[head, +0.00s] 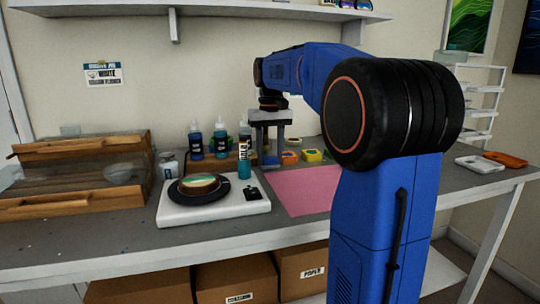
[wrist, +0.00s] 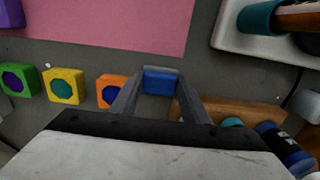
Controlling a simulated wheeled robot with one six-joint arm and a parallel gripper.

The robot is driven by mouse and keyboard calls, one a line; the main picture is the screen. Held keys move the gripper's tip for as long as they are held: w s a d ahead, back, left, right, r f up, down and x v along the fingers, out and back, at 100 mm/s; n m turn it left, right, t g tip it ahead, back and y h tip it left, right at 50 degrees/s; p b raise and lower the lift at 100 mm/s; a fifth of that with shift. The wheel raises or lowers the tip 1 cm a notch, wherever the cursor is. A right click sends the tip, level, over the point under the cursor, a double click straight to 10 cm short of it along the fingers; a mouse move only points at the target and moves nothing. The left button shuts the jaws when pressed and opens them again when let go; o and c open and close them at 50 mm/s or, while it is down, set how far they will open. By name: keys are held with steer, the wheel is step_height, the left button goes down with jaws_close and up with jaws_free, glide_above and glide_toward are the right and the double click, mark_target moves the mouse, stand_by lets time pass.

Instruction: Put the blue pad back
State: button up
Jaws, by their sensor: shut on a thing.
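My gripper (head: 270,160) points down at the back of the bench, with its fingers closed on the blue pad. The blue pad (wrist: 161,82) shows between the fingertips (wrist: 160,72) in the wrist view; its lower part is hidden. It is low over the grey bench top, and I cannot tell if it touches. An orange pad (wrist: 111,90), a yellow pad (wrist: 64,87) and a green pad (wrist: 17,80) stand in a row beside it. In the head view, the orange pad (head: 289,157) and yellow pad (head: 312,155) are right of my gripper.
A pink mat (head: 298,191) lies in front of the pads. A white scale (head: 215,209) with a black round plate stands at its left. A wooden rack (wrist: 235,107) with bottles is close to my fingers. A wooden-framed clear box (head: 75,175) fills the bench's left side.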

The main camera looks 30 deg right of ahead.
mark_target(270, 158)
steer(key=shift+f, duration=0.15)
steer(key=o, duration=0.8)
step_height(270, 158, up, 12)
steer(key=shift+r, duration=0.2)
stand_by(0.3)
